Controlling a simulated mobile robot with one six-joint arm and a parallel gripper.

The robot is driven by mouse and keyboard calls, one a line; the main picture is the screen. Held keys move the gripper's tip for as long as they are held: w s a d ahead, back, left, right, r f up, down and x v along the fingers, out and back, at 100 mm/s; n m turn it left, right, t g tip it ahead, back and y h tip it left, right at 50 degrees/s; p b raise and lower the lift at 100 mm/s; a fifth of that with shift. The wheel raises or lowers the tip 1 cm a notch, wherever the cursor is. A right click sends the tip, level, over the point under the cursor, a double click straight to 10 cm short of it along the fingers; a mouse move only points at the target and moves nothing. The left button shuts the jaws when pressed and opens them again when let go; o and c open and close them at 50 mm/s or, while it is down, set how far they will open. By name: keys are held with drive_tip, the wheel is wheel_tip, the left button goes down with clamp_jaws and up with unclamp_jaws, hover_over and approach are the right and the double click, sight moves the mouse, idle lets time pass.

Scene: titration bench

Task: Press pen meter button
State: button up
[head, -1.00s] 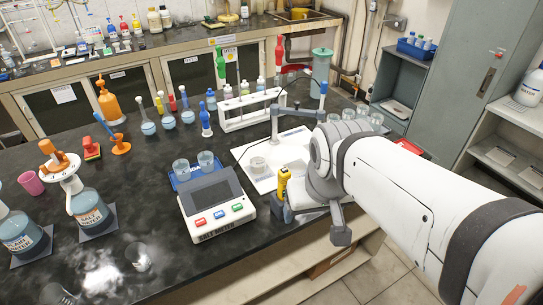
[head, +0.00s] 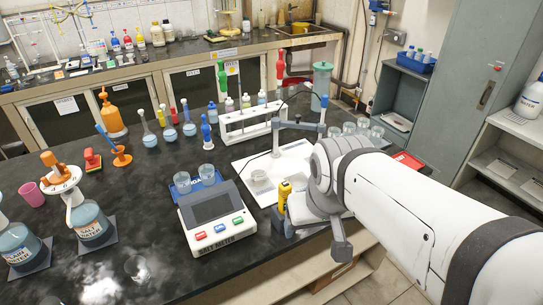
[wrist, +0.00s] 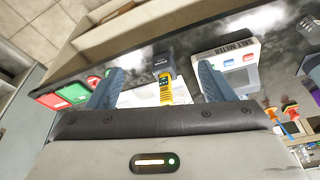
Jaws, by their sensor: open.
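The yellow pen meter (head: 284,193) stands in a small dark holder (head: 281,217) at the bench's front edge, right of the salt meter (head: 219,216). In the wrist view the yellow pen meter (wrist: 166,88) and its dark holder (wrist: 164,63) lie between my two blue-grey fingers. My gripper (wrist: 161,67) is open, with a gap on both sides of the pen meter and nothing held. In the head view my wrist hides part of the area right of the pen meter. I cannot make out its button.
The salt meter stands close to the pen meter, with two beakers (head: 194,181) behind it. A white stand base (head: 262,168) with a beaker lies behind the pen meter. A tube rack (head: 250,122) is farther back. Red and green boxes (wrist: 72,94) lie left in the wrist view.

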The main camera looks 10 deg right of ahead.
clamp_jaws()
idle(0.7)
idle(0.8)
